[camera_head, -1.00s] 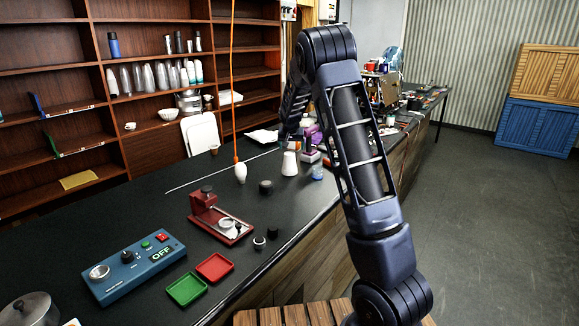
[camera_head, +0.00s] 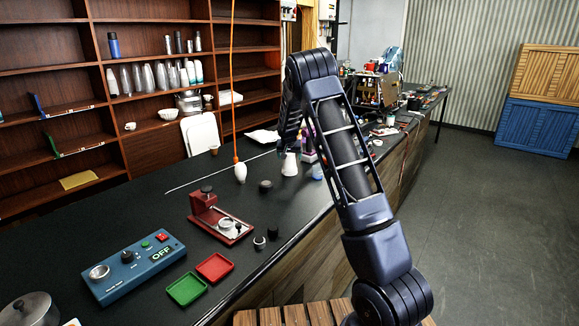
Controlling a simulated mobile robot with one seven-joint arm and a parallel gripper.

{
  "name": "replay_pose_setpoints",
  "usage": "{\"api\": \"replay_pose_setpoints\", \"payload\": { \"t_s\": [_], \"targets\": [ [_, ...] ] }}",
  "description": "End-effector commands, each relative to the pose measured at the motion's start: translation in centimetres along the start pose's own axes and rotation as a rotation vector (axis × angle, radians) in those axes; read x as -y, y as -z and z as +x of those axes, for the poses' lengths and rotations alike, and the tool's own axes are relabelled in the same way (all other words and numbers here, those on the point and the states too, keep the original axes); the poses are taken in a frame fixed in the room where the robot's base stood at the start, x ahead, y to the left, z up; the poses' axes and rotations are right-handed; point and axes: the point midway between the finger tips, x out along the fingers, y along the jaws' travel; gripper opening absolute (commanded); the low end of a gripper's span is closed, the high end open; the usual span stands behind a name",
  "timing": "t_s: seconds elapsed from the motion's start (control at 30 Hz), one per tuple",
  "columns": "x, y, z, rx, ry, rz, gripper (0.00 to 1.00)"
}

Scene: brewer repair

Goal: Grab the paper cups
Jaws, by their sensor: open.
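Stacks of cups stand in a row on the middle shelf of the wooden shelving, at the upper left in the head view. Some stacks look clear or grey (camera_head: 137,77), and the whiter ones at the right end look like paper cups (camera_head: 190,73). A small brown cup (camera_head: 214,150) stands on the counter by the white board. My arm rises at the right of the view, bends at the top, and its far part hangs over the counter. My gripper's fingers cannot be made out behind the far part of the arm. No cup is seen in its hold.
The black counter (camera_head: 120,220) carries a blue control box (camera_head: 134,265), red and green trays (camera_head: 214,267), a red tamping stand (camera_head: 222,217) and a white jug (camera_head: 290,164). An orange cord (camera_head: 233,80) hangs down to a white bulb-shaped piece (camera_head: 240,173). Floor at right is clear.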

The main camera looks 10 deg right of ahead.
Motion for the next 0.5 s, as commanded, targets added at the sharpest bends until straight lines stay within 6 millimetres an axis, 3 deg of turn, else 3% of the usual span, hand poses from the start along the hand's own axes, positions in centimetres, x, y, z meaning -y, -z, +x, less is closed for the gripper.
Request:
{"api": "replay_pose_setpoints", "payload": {
  "t_s": [0.17,0.4,0.5],
  "targets": [
    [-0.1,0.1,2.3,0.0,-0.001,0.001,0.81],
    [0.0,0.1,2.5,-0.001,0.0,0.001,0.81],
    [0.0,0.1,2.5,-0.001,0.0,0.001,0.64]
  ]
}}
